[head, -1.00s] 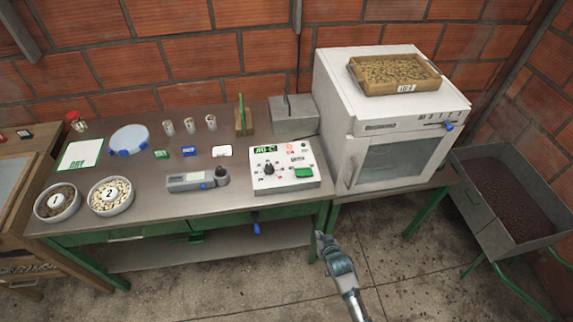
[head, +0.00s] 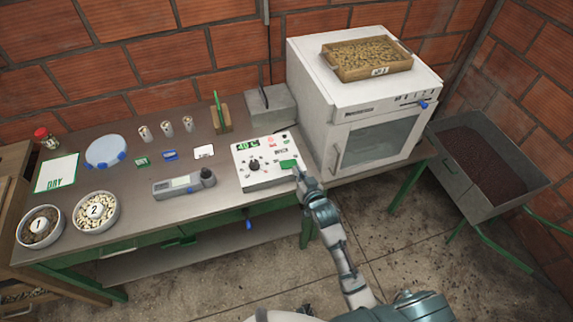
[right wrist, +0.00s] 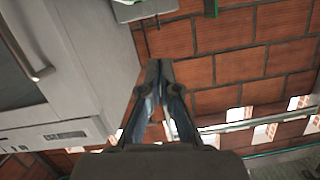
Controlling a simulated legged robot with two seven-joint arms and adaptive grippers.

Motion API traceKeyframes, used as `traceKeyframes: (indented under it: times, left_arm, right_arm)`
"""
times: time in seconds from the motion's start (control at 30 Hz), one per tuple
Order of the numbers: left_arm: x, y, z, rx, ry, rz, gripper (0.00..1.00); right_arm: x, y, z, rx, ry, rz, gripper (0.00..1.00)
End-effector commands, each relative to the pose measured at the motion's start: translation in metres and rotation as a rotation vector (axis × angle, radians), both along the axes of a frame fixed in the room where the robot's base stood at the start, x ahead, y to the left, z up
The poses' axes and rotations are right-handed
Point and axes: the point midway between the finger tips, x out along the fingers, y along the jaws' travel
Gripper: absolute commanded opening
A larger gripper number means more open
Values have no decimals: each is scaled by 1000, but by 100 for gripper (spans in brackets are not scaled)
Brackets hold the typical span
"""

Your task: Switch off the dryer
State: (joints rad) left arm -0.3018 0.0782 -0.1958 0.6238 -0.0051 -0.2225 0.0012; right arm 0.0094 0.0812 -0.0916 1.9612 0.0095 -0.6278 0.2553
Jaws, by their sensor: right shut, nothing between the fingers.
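The dryer (head: 375,140) is a white box with a glass door and a blue knob (head: 424,105) at its front right. To its left on the bench is a white control box (head: 262,178) with a lit green display (head: 247,145) that seems to read 40 C, a black dial (head: 254,165) and a green switch (head: 288,164). My right gripper (head: 299,172) is shut and empty, at the box's right edge close to the green switch; I cannot tell if they touch. Its closed fingers show in the right wrist view (right wrist: 160,66). My left gripper is out of view.
A tray of beans (head: 368,73) sits on the dryer. A grey meter (head: 184,184) lies left of the control box, with two bowls (head: 97,211) farther left. A metal bin (head: 490,190) stands at right. The floor before the bench is clear.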

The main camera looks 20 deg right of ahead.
Motion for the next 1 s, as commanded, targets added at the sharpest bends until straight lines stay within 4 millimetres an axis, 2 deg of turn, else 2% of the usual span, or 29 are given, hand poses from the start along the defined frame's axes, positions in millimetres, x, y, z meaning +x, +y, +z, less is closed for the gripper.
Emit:
traceKeyframes:
  times: [0.43, 0.53, 0.7, 1.0]
  left_arm:
    - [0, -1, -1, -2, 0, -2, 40]
    - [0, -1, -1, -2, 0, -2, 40]
    - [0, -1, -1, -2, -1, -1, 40]
    - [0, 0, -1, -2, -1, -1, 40]
  right_arm:
    - [87, 8, -20, -2, 0, 0, 0]
    - [86, 11, -39, 0, 6, 1, 0]
    - [86, 14, -55, -1, 1, 1, 0]
    - [86, 15, -61, -2, 0, 0, 0]
